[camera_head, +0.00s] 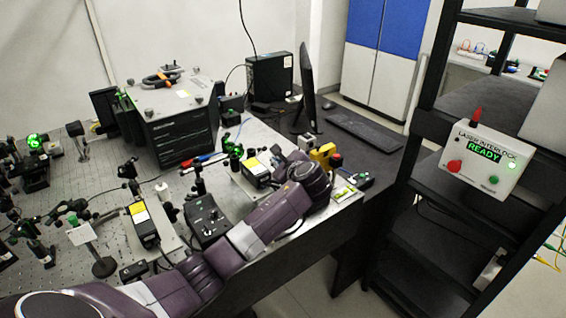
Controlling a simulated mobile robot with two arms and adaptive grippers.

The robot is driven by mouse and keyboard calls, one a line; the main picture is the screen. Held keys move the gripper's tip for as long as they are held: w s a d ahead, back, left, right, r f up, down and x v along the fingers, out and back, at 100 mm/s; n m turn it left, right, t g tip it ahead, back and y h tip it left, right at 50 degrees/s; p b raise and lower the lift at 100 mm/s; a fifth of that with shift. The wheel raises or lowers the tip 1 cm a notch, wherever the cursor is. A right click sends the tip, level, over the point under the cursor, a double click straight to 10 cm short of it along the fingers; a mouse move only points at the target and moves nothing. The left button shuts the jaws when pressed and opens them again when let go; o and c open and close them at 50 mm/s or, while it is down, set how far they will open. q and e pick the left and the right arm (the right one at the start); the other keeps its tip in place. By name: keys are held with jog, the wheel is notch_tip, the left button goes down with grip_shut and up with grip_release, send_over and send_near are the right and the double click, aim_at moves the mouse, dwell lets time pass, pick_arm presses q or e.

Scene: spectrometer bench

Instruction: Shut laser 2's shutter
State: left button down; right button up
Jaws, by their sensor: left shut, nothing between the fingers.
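Two dark laser heads with yellow labels sit on the optical bench: one (257,172) near the right end, the other (142,224) at the front left. I cannot tell which is laser 2, and no shutter can be made out clearly. My left arm reaches in from the lower left, and its purple wrist is beside the right laser head. My left gripper (279,158) is small and partly hidden by the wrist, close to that laser's right end; it is shut and empty. Contact cannot be told. My right gripper is out of view.
A green glow shows on optics (234,150) by the right laser and on a disc (35,143) at far left. A yellow box (322,154) stands just behind my wrist. A laser interlock box (484,160) reading READY hangs on the black rack at right.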

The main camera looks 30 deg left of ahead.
pick_arm(q)
jog(key=r, duration=0.1)
jog(key=s+a+r, duration=0.1)
jog(key=shift+s+r+p, duration=0.25)
jog(key=shift+r+p, duration=0.05)
jog(key=shift+p, duration=0.1)
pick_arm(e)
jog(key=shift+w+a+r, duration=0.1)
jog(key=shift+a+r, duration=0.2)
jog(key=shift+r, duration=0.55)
